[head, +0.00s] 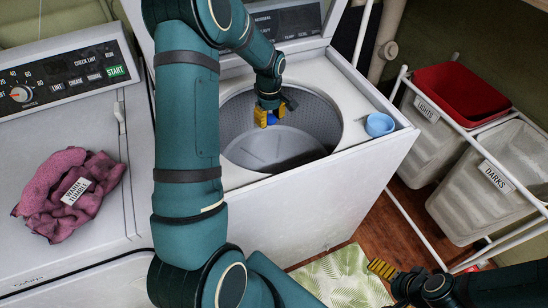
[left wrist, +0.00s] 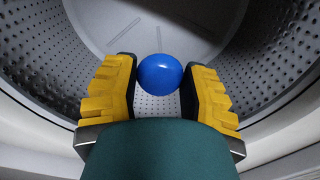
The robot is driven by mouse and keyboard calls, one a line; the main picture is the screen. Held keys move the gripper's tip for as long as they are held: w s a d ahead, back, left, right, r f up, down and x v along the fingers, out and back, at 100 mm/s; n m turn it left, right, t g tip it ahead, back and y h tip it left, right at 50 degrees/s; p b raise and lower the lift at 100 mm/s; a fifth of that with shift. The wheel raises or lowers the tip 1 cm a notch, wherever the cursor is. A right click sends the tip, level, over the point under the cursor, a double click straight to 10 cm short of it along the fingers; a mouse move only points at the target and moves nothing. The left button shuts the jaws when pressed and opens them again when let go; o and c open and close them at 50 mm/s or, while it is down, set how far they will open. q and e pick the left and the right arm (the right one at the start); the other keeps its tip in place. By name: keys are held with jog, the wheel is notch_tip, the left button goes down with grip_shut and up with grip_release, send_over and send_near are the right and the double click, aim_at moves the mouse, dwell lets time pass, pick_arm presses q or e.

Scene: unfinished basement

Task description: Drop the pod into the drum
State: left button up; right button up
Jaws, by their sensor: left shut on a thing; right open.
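The blue pod (head: 272,119) is round and sits between the yellow fingers of my left gripper (head: 268,115). The left wrist view shows the pod (left wrist: 160,74) at the fingertips of my left gripper (left wrist: 160,85), which is shut on it. The gripper hangs over the open mouth of the washer's drum (head: 265,150), inside the rim outline. The drum has perforated grey walls (left wrist: 45,55), and nothing else shows inside. My right gripper (head: 383,268) is at the lower right, away from the washer, open and empty.
A light blue cup (head: 379,124) stands on the washer top's right corner. A pink cloth (head: 70,193) with a label lies on the machine at left. A rack at right holds labelled hampers (head: 490,190) and a red basket (head: 462,93). A patterned mat (head: 340,277) lies below.

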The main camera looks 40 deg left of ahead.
pick_arm(q)
jog(key=shift+f, duration=0.45)
jog(key=o, duration=0.9)
notch_tip(320, 180, up, 12)
dwell(0.4)
